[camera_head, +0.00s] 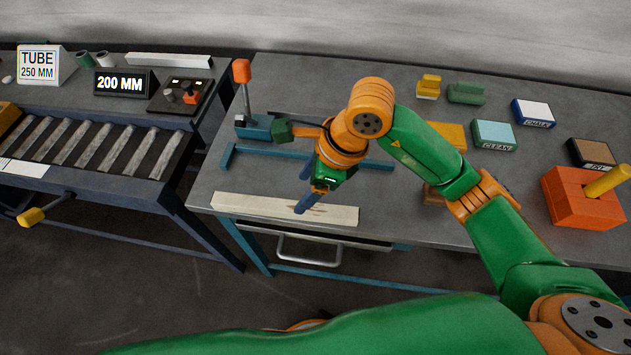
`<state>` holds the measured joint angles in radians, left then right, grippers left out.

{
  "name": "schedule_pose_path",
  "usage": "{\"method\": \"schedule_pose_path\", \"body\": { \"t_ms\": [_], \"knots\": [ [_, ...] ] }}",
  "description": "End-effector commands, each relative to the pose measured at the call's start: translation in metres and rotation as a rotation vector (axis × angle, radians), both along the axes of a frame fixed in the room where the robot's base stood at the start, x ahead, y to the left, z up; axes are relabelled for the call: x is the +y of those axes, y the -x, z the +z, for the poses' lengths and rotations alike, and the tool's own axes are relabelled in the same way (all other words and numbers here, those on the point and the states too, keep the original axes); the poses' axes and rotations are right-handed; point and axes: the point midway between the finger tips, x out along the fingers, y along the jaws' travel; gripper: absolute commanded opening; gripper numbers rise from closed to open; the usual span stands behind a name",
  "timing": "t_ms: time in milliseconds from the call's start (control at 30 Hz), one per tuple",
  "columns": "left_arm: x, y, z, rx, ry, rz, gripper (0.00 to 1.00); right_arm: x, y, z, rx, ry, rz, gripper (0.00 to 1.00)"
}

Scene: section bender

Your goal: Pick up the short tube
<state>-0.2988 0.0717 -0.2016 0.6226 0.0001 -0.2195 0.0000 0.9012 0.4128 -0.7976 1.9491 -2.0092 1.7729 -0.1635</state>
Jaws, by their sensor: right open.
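A long pale bar (250,205) lies along the front edge of the right bench, with brownish marks near its middle. A second, shorter-looking pale bar (165,60) lies at the back of the left table. Which of them is the short tube, I cannot tell. My right gripper (302,193) is open, with its blue fingers angled down at the middle of the front bar. One finger overlaps that bar in the picture; whether they touch is unclear. My left gripper is not in view.
An orange block (577,208) with a yellow handle sits at right.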

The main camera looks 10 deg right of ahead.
Motion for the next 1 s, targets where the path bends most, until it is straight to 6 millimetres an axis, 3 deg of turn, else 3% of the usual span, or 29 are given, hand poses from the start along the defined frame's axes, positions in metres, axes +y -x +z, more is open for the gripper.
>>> {"method": "schedule_pose_path", "body": {
  "t_ms": [300, 400, 633, 667, 900, 933, 1000],
  "knots": [
    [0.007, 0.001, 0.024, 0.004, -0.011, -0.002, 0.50, 0.018, -0.005, -0.045, 0.025, -0.011, -0.035, 0.72],
    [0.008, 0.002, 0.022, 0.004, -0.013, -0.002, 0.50, 0.024, -0.008, -0.061, 0.021, -0.013, -0.035, 0.72],
    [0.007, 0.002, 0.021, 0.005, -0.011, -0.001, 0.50, 0.025, -0.009, -0.067, 0.017, -0.011, -0.033, 0.72],
    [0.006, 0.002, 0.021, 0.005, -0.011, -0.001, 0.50, 0.025, -0.009, -0.067, 0.017, -0.011, -0.033, 0.70],
    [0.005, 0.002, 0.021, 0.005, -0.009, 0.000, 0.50, 0.025, -0.009, -0.066, 0.017, -0.011, -0.033, 0.05],
    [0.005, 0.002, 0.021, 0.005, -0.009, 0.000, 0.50, 0.025, -0.009, -0.066, 0.017, -0.011, -0.032, 0.00],
    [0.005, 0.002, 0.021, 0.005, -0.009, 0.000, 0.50, 0.025, -0.009, -0.066, 0.017, -0.011, -0.032, 0.00]
  ]
}}
